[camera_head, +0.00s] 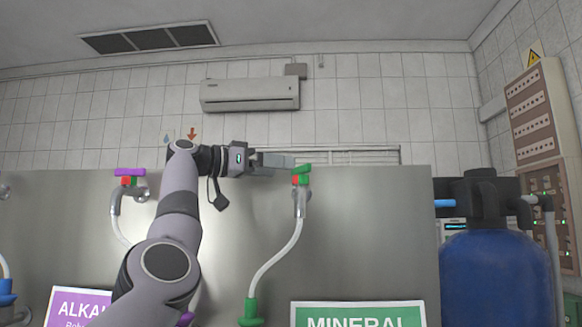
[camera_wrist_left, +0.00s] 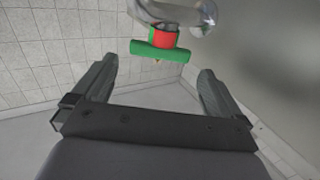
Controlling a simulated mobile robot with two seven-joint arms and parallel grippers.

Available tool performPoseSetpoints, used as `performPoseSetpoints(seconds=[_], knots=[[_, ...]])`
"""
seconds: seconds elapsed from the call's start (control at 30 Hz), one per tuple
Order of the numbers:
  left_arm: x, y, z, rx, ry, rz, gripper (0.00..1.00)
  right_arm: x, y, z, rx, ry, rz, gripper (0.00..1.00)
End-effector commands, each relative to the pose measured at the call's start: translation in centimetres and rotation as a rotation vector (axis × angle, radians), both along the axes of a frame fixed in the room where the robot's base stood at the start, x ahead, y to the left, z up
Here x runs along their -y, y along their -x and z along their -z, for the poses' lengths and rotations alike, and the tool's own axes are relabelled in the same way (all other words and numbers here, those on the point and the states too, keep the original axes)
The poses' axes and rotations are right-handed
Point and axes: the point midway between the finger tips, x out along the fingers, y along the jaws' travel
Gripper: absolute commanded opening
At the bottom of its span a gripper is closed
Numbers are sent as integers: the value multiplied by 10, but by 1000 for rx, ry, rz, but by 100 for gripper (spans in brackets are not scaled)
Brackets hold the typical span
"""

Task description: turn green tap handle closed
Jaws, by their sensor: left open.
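The green tap handle (camera_head: 301,169) sits on top of a metal tap (camera_head: 300,201) on the grey panel, with a red collar under it. My left gripper (camera_head: 288,162) reaches in from the left, with its fingertips close beside the handle. In the left wrist view the green handle (camera_wrist_left: 155,51) lies crosswise ahead of the two spread fingers, roughly between them and a little beyond the tips. The left gripper (camera_wrist_left: 155,78) is open and empty. I cannot tell whether a fingertip touches the handle. My right gripper is not in view.
A purple tap handle (camera_head: 130,172) stands left on the same panel (camera_head: 370,230), near my left arm. A clear hose (camera_head: 279,256) hangs from the green-handled tap to a green fitting (camera_head: 250,312). A blue tank (camera_head: 495,278) stands at right.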

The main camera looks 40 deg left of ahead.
Motion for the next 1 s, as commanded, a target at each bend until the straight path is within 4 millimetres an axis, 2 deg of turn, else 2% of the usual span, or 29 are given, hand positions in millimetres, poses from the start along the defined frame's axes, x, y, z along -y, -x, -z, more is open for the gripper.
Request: performPoseSetpoints(seconds=[0.1,0.3,0.63,0.67,0.7,0.77,1.0], knots=[[8,-19,-3,-3,-1,3,100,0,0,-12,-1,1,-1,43],[15,-40,-2,-3,-1,1,100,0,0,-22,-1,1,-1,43],[16,-45,0,-1,-1,0,100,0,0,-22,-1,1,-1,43],[16,-45,0,-1,-1,0,94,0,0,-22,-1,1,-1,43],[16,-45,0,-1,-1,0,80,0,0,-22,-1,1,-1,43],[16,-45,0,-1,-1,0,63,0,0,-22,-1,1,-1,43],[16,-44,1,-2,-2,-10,63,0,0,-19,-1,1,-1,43]])
